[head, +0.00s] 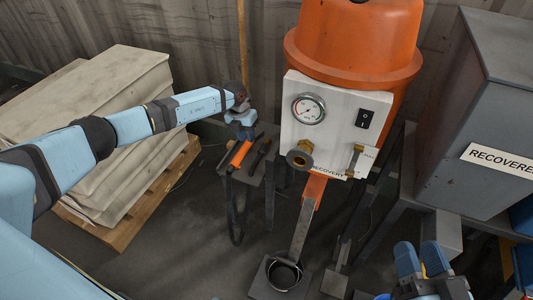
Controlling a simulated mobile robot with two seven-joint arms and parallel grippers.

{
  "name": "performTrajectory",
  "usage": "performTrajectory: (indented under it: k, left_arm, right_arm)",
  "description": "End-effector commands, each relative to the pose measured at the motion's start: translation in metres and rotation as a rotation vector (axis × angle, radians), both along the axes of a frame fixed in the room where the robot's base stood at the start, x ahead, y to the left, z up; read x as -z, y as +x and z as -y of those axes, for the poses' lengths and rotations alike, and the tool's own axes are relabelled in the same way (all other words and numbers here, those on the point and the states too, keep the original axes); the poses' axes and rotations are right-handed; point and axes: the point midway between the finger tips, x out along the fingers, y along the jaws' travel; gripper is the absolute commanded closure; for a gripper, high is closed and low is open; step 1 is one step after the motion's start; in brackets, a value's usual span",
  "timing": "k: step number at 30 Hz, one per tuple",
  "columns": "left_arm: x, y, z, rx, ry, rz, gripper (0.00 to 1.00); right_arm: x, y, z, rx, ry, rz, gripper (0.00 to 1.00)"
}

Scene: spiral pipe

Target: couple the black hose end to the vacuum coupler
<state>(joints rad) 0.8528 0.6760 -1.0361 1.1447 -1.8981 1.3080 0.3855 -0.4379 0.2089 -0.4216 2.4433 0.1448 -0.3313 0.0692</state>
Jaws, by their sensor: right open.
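A black hose (235,215) hangs in a loop from a small grey stand. On the stand's top lie an orange sleeve (239,153) and a black piece (260,153), apparently hose end parts. My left gripper (243,132) points down just above the orange sleeve; whether it touches or grips is too small to tell. My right gripper (424,262) is open and empty at the lower right, far from the hose.
The orange machine (355,60) carries a gauge (308,109), a black switch (365,118) and a small valve (354,160). A black-rimmed cup (284,273) stands below. Stacked boards (100,90) on a pallet fill the left. A grey cabinet (480,110) stands at right.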

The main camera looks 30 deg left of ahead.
Motion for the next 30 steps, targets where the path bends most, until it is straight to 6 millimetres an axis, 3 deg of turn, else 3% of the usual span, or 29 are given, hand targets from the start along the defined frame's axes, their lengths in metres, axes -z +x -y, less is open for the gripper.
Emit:
performTrajectory:
  k: [9, 17, 22, 27, 30]
  left_arm:
    - [0.063, 0.0, 0.013, 0.0, -0.001, -0.002, 0.74]
    - [0.08, 0.0, 0.017, 0.001, -0.002, -0.001, 0.74]
    - [0.101, -0.001, 0.022, 0.002, -0.002, -0.001, 0.74]
    - [0.125, -0.001, 0.027, 0.002, -0.003, 0.0, 0.74]
    - [0.129, 0.0, 0.029, 0.002, -0.003, 0.001, 0.74]
  right_arm:
    - [0.036, 0.0, -0.003, -0.033, -0.05, -0.091, 0.57]
    - [0.046, 0.0, -0.003, -0.045, -0.071, -0.124, 0.57]
    - [0.061, 0.001, -0.003, -0.058, -0.098, -0.143, 0.57]
    - [0.058, 0.01, 0.002, -0.045, -0.154, -0.046, 0.57]
    - [0.055, 0.012, 0.003, -0.042, -0.167, -0.022, 0.57]
